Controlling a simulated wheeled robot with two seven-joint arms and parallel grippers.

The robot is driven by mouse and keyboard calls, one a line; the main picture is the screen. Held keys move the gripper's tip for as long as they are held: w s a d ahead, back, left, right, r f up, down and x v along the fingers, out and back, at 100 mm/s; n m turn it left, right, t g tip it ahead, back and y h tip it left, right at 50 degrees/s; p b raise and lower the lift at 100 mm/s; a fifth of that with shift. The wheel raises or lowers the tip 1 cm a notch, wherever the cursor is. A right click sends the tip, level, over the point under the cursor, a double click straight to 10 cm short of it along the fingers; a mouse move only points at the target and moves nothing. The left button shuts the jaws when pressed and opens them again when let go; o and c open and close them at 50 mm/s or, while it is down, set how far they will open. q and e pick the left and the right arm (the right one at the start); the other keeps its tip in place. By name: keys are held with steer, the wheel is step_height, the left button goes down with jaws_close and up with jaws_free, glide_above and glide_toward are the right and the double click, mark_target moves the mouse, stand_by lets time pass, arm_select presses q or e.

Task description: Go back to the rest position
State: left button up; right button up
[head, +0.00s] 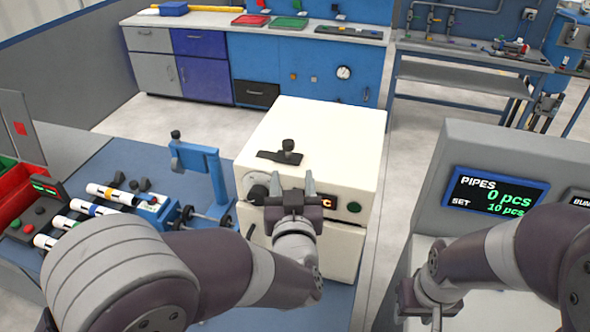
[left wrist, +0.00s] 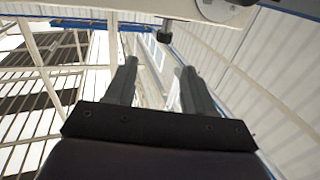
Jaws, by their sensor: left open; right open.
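My left gripper (head: 292,184) is open and empty, its two fingers pointing up in front of the cream box-shaped machine (head: 325,135). It hides part of the machine's front, including part of a small lit display (head: 353,206). The left wrist view shows its two fingers apart with nothing between them (left wrist: 157,78). My right gripper (head: 436,318) is low at the bottom edge, in front of the grey counter unit; its fingers are partly cut off. I see nothing held in it.
A blue clamp-like fixture (head: 200,160) stands left of the machine on the blue bench (head: 85,148). A red bin (head: 18,190) is at far left. The grey unit (head: 470,140) has a screen (head: 495,192) reading "PIPES 0 pcs, SET 10 pcs". Open floor lies behind.

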arm_select(q)
steer(key=s+d+f+m+g+h, duration=0.2)
steer(key=s+d+f+g+h, duration=0.15)
steer(key=f, duration=0.25)
steer(key=s+d+f+m+g+h, duration=0.2)
steer(key=s+f+g, duration=0.1)
steer(key=f+g, duration=0.25)
steer(key=s+a+f+n+g+y, duration=0.1)
steer(key=s+a+g, duration=0.2)
steer(key=a, duration=0.6)
steer(key=s+a+f+n+g+y, duration=0.1)
steer(key=s+a+f+g+y, duration=0.1)
steer(key=s+a+g, duration=0.2)
steer(key=s+a, duration=0.3)
steer(key=a, duration=0.2)
steer(key=shift+a+f+g, duration=0.2)
steer(key=shift+g, duration=0.1)
